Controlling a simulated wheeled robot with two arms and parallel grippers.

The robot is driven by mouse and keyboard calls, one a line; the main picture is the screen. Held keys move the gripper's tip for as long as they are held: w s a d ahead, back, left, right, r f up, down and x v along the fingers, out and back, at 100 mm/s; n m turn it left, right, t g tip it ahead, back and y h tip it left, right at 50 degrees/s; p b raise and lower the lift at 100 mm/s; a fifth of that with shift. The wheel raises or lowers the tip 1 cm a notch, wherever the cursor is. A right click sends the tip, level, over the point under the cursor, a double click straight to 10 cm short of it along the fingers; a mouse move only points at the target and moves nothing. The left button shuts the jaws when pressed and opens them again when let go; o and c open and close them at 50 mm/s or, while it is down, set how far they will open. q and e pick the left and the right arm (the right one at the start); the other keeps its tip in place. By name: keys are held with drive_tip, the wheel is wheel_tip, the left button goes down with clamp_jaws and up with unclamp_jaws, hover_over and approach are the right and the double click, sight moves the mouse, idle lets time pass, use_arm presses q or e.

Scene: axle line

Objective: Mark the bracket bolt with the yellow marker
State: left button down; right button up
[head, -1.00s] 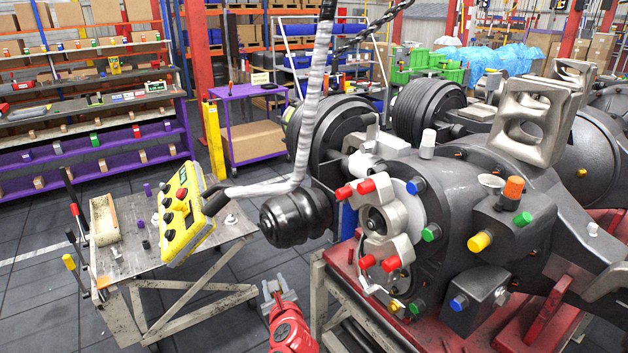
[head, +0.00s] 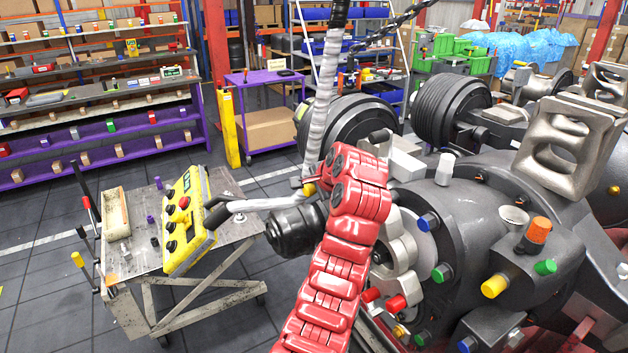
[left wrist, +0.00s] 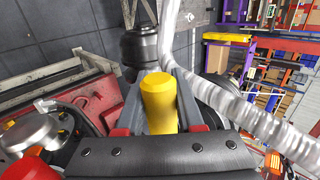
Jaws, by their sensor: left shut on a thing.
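My left gripper (head: 303,185) is shut on the yellow marker (head: 308,189), in front of the axle housing. In the left wrist view the marker (left wrist: 158,103) is a thick yellow cylinder between the two grey fingers. A pale metal bracket (head: 403,255) sits on the housing's near end, with red caps (head: 396,303) low on it. My red left arm hides its upper left part. I cannot tell which bolt is the bracket bolt. My right gripper is not in view.
A black cylindrical part (head: 292,232) sticks out beside my arm. A yellow control pendant (head: 183,222) hangs over a worn cart (head: 140,252), its grey cable sleeve (head: 325,95) close to my gripper. Blue, green, yellow and orange caps stud the housing (head: 480,215).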

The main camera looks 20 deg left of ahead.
use_arm(q)
drive_tip(key=shift+s+d+r, duration=0.1)
drive_tip(key=shift+s+r, duration=0.05)
drive_tip(key=shift+r, duration=0.25)
drive_tip(key=shift+s, duration=0.15)
drive_tip(key=shift+r+p, duration=0.15)
drive_tip(key=shift+p, duration=0.15)
drive_tip(key=shift+w+d, duration=0.35)
drive_tip(key=shift+w, duration=0.05)
drive_tip(key=shift+w+d+p, duration=0.25)
drive_tip(key=shift+w+d, duration=0.5)
drive_tip(key=shift+w, duration=0.2)
drive_tip(key=shift+w+d+p, duration=0.25)
drive_tip(key=shift+w+d, duration=0.45)
drive_tip(key=shift+w, duration=0.2)
drive_tip(key=shift+w+d, duration=0.1)
drive_tip(key=shift+w, duration=0.15)
